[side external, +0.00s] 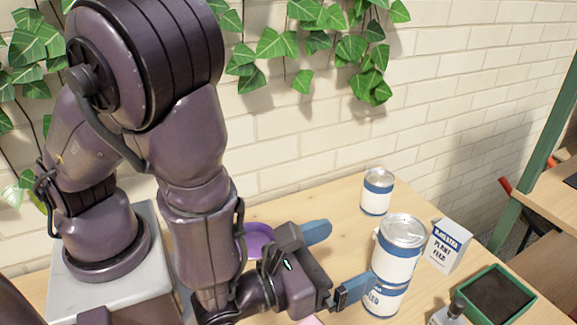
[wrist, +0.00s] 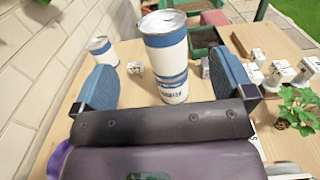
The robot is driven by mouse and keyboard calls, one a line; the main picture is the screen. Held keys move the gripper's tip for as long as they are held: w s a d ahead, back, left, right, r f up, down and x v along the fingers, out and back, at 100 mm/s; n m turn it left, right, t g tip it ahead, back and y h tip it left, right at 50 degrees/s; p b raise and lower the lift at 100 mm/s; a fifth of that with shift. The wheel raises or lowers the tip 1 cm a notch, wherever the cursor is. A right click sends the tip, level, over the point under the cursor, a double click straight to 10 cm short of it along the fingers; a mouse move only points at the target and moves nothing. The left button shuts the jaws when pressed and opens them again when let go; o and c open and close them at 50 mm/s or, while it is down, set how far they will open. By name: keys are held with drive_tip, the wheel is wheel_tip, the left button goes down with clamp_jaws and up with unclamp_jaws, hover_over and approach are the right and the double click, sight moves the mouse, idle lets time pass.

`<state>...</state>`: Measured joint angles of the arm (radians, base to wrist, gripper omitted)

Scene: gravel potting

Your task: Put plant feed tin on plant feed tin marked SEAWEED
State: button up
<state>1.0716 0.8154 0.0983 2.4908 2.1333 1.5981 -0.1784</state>
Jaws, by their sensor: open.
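One plant feed tin (side external: 400,250), white with a blue band and a silver lid, stands on top of another tin (side external: 385,300). The lower tin has a blue band with partly hidden lettering, ending in what looks like "EED". The upper tin looks upright and set slightly off-centre. The wrist view shows the upper tin (wrist: 165,42) and lower tin (wrist: 173,89) straight ahead. My gripper (side external: 350,257) is open, its blue fingers pointing toward the stack. In the wrist view, the stack appears between the spread fingers, with no visible contact.
A third white and blue tin (side external: 377,193) stands alone behind the stack. A purple dish (side external: 258,238) lies behind my gripper. A small plant (wrist: 297,108) is at the right.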

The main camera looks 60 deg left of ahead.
drive_tip(key=s+a+r+n+g+y, duration=0.2)
drive_tip(key=a+r+n+g+y, duration=0.4)
drive_tip(key=a+n, duration=0.45)
drive_tip(key=s+a+r+n+g+y, duration=0.2)
drive_tip(key=a+r+n+g+y, duration=0.3)
drive_tip(key=a+n+g, duration=0.45)
drive_tip(key=s+d+r+n+t+h, duration=0.2)
drive_tip(key=s+r+n+h, duration=0.3)
drive_tip(key=n+h, duration=0.6)
drive_tip(key=r+n+t, duration=0.1)
drive_tip(key=n, duration=0.3)
drive_tip(key=shift+s+d+r+n, duration=0.2)
drive_tip(key=shift+s+r+n, duration=0.05)
drive_tip(key=shift+s+n, duration=0.15)
